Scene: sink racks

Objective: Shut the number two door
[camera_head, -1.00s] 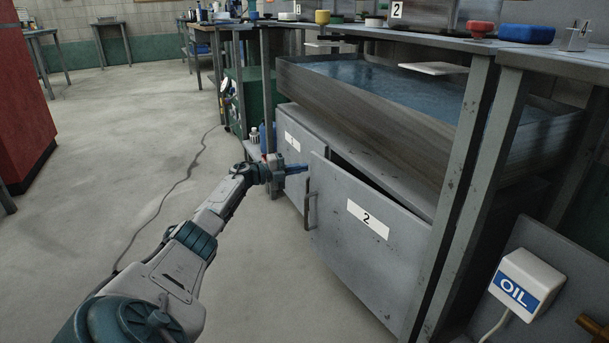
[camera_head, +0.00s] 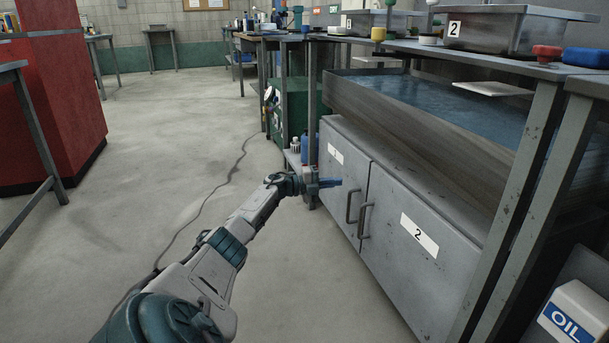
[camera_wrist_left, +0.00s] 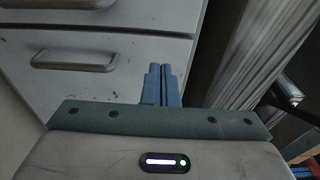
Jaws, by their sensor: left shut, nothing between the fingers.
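The number two door (camera_head: 402,256) is a grey cabinet door with a white label and a bar handle (camera_head: 364,220) on its left edge. It sits flush beside the number one door (camera_head: 342,180), with no gap showing along its top. My left gripper (camera_head: 336,183) is shut and empty, in front of the number one door, left of and above the number two handle. In the left wrist view my blue fingers (camera_wrist_left: 160,86) are together near the door faces, with a bar handle (camera_wrist_left: 72,62) to their left. My right gripper is not in view.
A water-filled sink trough (camera_head: 430,105) stands above the cabinet. A bench leg (camera_head: 510,215) and a white oil box (camera_head: 578,318) are at the right. Bottles (camera_head: 304,148) stand left of the cabinet.

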